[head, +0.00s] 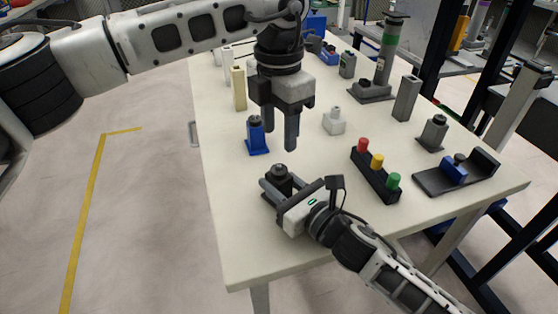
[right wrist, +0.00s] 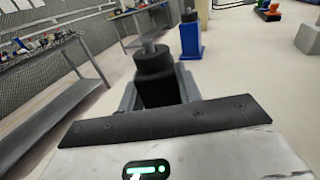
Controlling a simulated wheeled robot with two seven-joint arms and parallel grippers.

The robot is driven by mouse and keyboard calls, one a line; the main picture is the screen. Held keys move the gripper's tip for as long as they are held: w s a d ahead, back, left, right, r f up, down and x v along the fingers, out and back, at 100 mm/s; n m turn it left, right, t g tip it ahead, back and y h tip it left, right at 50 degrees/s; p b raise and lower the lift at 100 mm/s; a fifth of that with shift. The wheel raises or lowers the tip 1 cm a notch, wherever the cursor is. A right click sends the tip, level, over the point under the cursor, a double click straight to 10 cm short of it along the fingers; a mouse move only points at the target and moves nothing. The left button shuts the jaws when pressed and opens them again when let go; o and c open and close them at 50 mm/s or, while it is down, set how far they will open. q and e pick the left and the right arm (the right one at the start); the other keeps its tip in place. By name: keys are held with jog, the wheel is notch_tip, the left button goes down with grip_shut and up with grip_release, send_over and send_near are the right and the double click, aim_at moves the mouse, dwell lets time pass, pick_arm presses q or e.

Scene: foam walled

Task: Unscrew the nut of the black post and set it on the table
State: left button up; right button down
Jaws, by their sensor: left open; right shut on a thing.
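The black post (head: 279,184) stands on the table near its front left edge. Its dark nut (head: 279,171) is on top. In the right wrist view the black post (right wrist: 158,92) is upright between my fingers, with the nut (right wrist: 153,61) around a grey threaded tip. My right gripper (head: 287,190) comes in low from the right and is shut on the post below the nut. My left gripper (head: 279,136) points down, open and empty, above and behind the post, apart from the nut. The post's base is hidden by my right gripper.
A blue post (head: 256,140) with a dark top stands just behind the black post. A block with red, yellow and green knobs (head: 374,177) and a black tray-like fixture (head: 435,181) are to the right. The table's front left area (head: 240,240) is clear.

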aim_at(279, 165)
pick_arm(q)
jog(key=m, duration=0.6)
jog(key=shift+m, duration=0.3)
jog(key=m, duration=0.4)
jog(key=shift+m, duration=0.4)
jog(key=m, duration=0.2)
jog(key=shift+m, duration=0.3)
jog(key=m, duration=0.7)
jog(key=shift+m, duration=0.3)
jog(key=m, duration=0.8)
jog(key=shift+f+m, duration=0.4)
jog(key=shift+m, duration=0.1)
jog(key=shift+f, duration=3.6)
